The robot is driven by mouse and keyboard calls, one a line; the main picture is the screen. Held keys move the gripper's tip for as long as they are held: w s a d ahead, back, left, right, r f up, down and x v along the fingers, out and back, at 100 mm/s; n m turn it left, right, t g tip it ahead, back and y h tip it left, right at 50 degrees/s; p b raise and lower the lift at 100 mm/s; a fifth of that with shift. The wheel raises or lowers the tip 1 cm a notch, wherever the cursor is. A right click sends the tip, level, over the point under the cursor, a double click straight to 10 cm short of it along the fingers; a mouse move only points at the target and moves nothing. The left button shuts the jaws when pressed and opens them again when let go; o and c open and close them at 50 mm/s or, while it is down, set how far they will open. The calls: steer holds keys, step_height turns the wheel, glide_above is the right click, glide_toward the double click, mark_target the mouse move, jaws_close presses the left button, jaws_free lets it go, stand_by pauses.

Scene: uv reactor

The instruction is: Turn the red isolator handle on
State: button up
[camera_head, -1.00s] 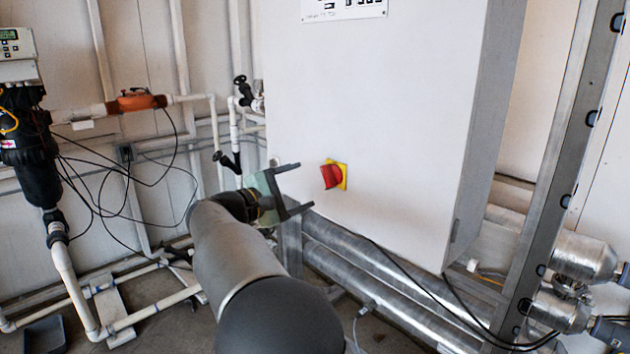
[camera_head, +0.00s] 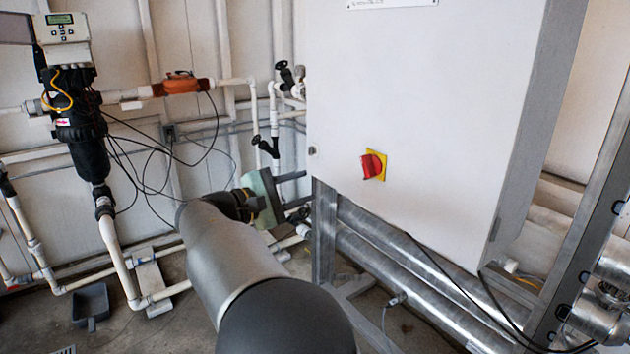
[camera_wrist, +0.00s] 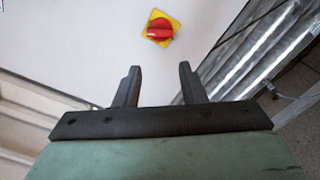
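The red isolator handle (camera_head: 372,166) sits on a yellow square plate (camera_head: 382,155) low on the front of the white cabinet. In the wrist view the red handle (camera_wrist: 159,30) and its yellow plate (camera_wrist: 152,17) show beyond my fingertips, a little above the space between them. My gripper (camera_head: 304,188) is to the left of and below the handle in the head view, apart from it. In the wrist view my gripper (camera_wrist: 160,72) is open, with two dark fingers spread and nothing between them.
The white cabinet (camera_head: 420,100) stands on a metal frame. Silver pipes (camera_head: 400,270) run beneath it. White pipes, black valves (camera_head: 286,75) and an orange fitting (camera_head: 185,84) are at the left. The space in front of the cabinet is clear.

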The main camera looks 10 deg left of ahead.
steer(key=r+n+p, duration=0.1)
steer(key=n+p, duration=0.1)
steer(key=p, duration=0.1)
steer(key=n+p, duration=1.2)
steer(key=n, duration=0.3)
glide_toward(364, 169)
steer(key=x, duration=0.9)
steer(key=shift+s, duration=0.1)
jaws_close()
